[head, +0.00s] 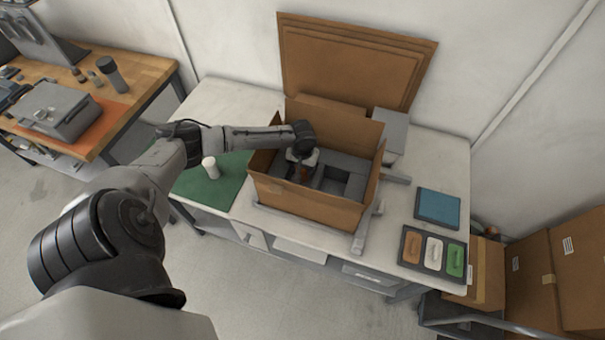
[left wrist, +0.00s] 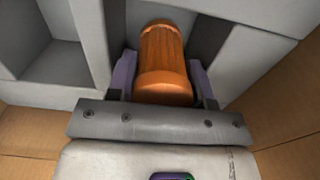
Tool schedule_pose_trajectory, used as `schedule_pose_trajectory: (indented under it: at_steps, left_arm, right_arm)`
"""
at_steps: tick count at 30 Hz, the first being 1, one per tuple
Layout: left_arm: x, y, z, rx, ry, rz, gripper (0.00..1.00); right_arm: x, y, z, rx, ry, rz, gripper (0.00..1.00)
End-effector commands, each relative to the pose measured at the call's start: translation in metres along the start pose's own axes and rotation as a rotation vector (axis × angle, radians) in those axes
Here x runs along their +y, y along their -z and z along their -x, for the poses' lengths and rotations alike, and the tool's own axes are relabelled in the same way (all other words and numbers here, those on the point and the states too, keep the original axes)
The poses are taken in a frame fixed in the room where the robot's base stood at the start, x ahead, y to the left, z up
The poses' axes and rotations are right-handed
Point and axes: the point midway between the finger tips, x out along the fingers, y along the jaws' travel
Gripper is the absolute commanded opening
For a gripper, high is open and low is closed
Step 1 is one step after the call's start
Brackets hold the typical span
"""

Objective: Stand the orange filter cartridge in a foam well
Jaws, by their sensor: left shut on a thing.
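The orange filter cartridge (left wrist: 163,62) is between the two fingers of my left gripper (left wrist: 164,75) in the left wrist view. The gripper is shut on it. In the head view my left gripper (head: 301,160) reaches down inside the open cardboard box (head: 310,205), at its left part. The cartridge is mostly hidden there by the gripper. Grey foam (head: 350,165) with wells lines the box. In the left wrist view the cartridge lies against or within a foam gap between grey walls (left wrist: 75,25); I cannot tell whether it touches the bottom. My right gripper is not in view.
A white cylinder (head: 210,166) stands on a green mat (head: 192,186) left of the box. A tray (head: 409,262) with orange, white and green pieces and a blue pad (head: 437,207) lie to the right. Raised cardboard flaps (head: 375,150) edge the box.

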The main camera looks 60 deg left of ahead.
Motion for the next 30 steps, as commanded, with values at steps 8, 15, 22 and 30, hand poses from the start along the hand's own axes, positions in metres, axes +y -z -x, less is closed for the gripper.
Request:
schedule_pose_trajectory:
  at_steps: [8,15,22,30]
  left_arm:
    - [0.001,0.000,-0.025,-0.002,-0.001,0.000,0.23]
    - [0.001,0.000,-0.037,0.001,-0.001,-0.001,0.23]
    - [0.001,0.000,-0.039,0.000,0.000,-0.001,0.23]
    - [0.000,0.000,-0.041,0.000,0.000,-0.001,0.57]
  right_arm:
    - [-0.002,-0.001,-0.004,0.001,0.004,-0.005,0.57]
    - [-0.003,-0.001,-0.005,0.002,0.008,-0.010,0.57]
    - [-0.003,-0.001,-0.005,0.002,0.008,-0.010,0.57]
    - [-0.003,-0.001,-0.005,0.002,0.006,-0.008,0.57]
